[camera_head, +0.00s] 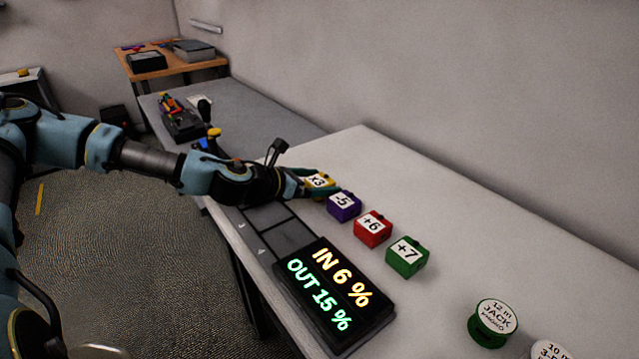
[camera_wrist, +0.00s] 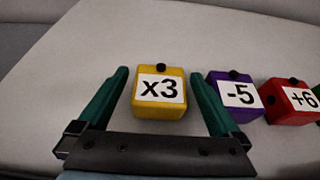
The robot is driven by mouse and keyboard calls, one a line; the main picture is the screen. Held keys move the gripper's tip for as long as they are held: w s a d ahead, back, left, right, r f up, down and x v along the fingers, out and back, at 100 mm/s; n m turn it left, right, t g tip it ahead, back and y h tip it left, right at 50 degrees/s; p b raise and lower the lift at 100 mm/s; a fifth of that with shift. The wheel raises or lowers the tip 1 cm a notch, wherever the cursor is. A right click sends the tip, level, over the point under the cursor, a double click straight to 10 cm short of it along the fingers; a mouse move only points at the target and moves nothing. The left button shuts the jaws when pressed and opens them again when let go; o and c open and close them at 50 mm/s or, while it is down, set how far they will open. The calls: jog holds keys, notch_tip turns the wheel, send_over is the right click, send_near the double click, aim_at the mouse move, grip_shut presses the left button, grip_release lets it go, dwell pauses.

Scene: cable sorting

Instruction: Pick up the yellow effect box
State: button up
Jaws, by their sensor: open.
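The yellow effect box (camera_wrist: 158,108) has a white label reading "x3" and a black knob on its far side. In the wrist view it sits upright on the light table between the two green fingers of my gripper (camera_wrist: 160,95). The fingers are open, with a gap visible on each side of the box. In the head view my gripper (camera_head: 315,184) reaches in from the left around the yellow box (camera_head: 321,180), which is partly hidden by the fingers. The right finger is close to the purple box.
The purple "-5" box (camera_head: 344,206), red "+6" box (camera_head: 373,229) and green "+7" box (camera_head: 407,257) stand in a row to the right. A dark display panel (camera_head: 308,318) reads IN 6 %, OUT 15 %. A green spool (camera_head: 491,322) lies nearer. The table behind the boxes is clear.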

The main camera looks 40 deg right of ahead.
jog(key=c, duration=1.5)
jog(key=shift+r, duration=0.15)
